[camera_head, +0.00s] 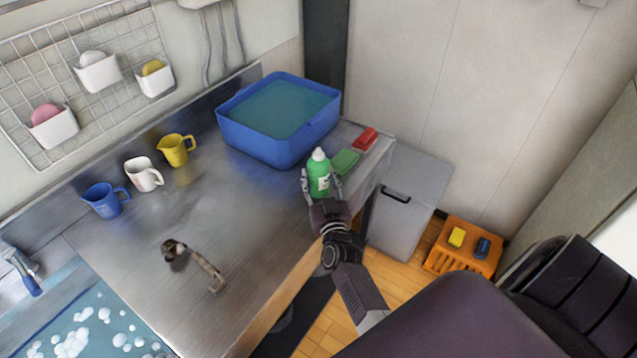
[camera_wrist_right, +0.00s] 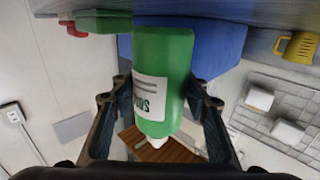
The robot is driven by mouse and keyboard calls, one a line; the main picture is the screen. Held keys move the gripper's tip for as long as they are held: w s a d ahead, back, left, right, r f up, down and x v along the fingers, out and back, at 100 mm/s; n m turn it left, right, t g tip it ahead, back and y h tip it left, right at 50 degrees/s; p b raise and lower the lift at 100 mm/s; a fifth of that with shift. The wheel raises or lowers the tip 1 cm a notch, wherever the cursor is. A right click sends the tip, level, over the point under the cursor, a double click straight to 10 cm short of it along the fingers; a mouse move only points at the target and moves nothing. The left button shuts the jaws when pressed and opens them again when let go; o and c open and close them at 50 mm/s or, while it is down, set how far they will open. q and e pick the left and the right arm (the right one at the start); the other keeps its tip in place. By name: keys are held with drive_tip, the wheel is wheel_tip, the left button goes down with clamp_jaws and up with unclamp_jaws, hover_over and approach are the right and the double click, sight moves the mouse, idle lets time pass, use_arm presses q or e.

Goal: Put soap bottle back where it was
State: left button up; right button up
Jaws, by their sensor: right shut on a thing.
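The green soap bottle (camera_head: 319,172) with a white cap stands upright near the counter's front edge, just in front of the blue basin. My right gripper (camera_head: 321,183) is shut on it, with one finger on each side. In the right wrist view the bottle (camera_wrist_right: 163,75) appears upside down between the fingers, its label partly showing. I cannot tell whether its base touches the counter. My left gripper is not in view.
The blue basin (camera_head: 229,133) of water is behind the bottle. A green sponge (camera_head: 345,163) and a red sponge (camera_head: 365,139) lie close to its right. A blue mug (camera_head: 104,203), white mug (camera_head: 141,176) and yellow jug (camera_head: 175,151) stand left.

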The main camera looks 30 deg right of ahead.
drive_tip(key=shift+w+f, duration=0.1)
drive_tip(key=shift+f, duration=0.65)
drive_tip(key=shift+w+d, duration=0.15)
drive_tip(key=shift+d, duration=0.1)
drive_tip(key=shift+a, duration=0.15)
drive_tip(key=shift+f+b, duration=0.1)
drive_tip(key=shift+b, duration=0.2)
drive_tip(key=o, duration=1.4)
drive_tip(key=shift+f, duration=0.1)
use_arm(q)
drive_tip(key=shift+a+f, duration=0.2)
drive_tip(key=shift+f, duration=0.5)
